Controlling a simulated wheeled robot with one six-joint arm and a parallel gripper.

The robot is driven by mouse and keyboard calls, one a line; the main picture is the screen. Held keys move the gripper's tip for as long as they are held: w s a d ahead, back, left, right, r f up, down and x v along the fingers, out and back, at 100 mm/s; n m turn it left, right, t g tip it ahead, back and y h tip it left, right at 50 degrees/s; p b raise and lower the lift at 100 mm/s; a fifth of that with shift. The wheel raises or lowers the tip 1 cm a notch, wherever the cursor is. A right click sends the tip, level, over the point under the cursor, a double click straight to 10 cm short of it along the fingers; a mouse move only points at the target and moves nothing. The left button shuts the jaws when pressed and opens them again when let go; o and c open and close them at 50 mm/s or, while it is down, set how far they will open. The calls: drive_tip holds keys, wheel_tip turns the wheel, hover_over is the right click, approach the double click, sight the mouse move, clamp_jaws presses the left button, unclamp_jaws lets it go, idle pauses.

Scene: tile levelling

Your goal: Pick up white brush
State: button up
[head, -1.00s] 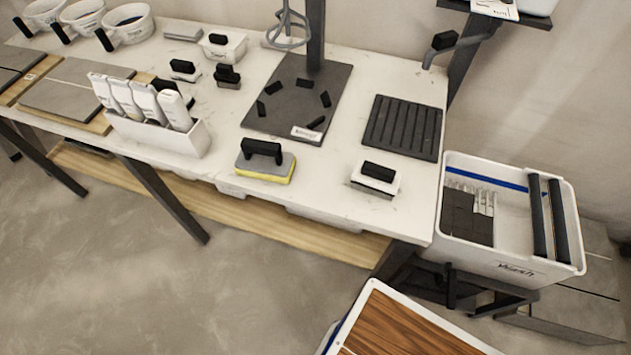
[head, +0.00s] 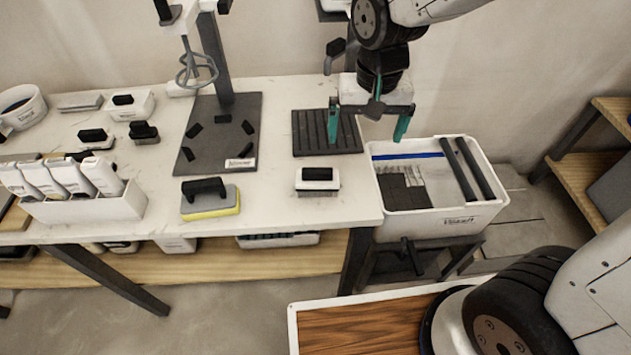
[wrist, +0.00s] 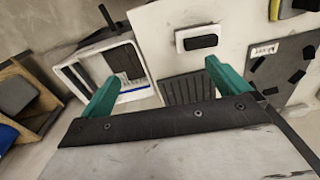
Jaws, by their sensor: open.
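The white brush (head: 317,181) has a white body with a black handle and dark bristles at its lower edge. It lies on the white table near its front right edge in the head view. In the wrist view the brush (wrist: 200,39) is beyond the fingers, near the top. My gripper (head: 369,131) is open and empty, with teal fingers. It hangs above the right end of the table, up and to the right of the brush and apart from it. The wrist view also shows both fingers spread (wrist: 162,88).
A sponge float (head: 208,200) lies left of the brush. A black ribbed mat (head: 326,147) lies behind it. A white wash tub with rollers (head: 433,222) stands right of the table. A dark mixer stand base (head: 190,158) is at the back left.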

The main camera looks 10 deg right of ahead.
hover_over(317, 179)
drive_tip(key=f, duration=1)
drive_tip(key=shift+w+d, duration=0.2)
drive_tip(key=shift+w, duration=0.1)
drive_tip(key=f, duration=0.8)
drive_tip(key=shift+w+a, duration=0.1)
drive_tip(key=shift+w, duration=0.15)
drive_tip(key=shift+r, duration=0.1)
drive_tip(key=c, duration=0.8)
drive_tip(key=shift+c, duration=0.2)
drive_tip(key=shift+r, duration=0.15)
